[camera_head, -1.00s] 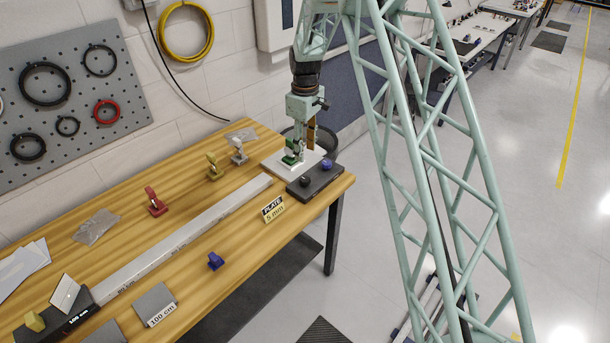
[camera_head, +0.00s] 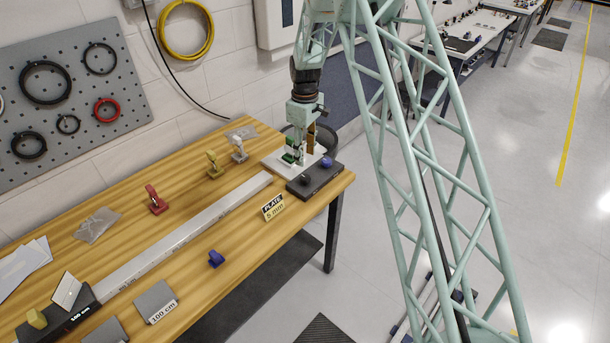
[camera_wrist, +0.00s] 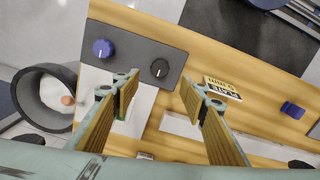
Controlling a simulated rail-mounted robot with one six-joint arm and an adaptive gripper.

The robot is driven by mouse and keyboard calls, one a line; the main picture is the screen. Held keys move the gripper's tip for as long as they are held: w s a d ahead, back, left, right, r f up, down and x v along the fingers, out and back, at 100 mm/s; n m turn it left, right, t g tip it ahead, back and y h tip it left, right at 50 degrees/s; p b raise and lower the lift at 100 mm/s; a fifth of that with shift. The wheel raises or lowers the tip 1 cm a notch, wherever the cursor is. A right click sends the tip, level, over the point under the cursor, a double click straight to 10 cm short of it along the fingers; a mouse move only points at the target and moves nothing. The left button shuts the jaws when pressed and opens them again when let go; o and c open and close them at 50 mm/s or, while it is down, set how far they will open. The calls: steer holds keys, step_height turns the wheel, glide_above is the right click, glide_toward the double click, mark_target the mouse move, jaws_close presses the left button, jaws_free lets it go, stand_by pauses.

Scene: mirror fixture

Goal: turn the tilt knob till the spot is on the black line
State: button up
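A dark control box (camera_head: 332,172) sits at the right end of the bench. It carries a blue knob (camera_head: 327,162) and a black knob (camera_head: 305,180), each with a white mark. In the wrist view the blue knob (camera_wrist: 103,48) is upper left and the black knob (camera_wrist: 159,69) is near the middle. I cannot tell which is the tilt knob. My gripper (camera_wrist: 160,95) is open and empty, its fingertips apart on either side below the black knob in the picture, not visibly touching it. The spot and the black line cannot be made out.
A white base plate (camera_head: 272,161) with a green part lies beside the box. A long pale rail (camera_head: 190,232) runs along the bench. A plate label (camera_head: 273,207) stands near the front edge.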

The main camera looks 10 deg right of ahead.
mark_target(305, 177)
steer(key=shift+f+p, duration=0.85)
steer(key=shift+f, duration=4.6)
steer(key=c, duration=0.9)
steer(key=shift+o, duration=0.2)
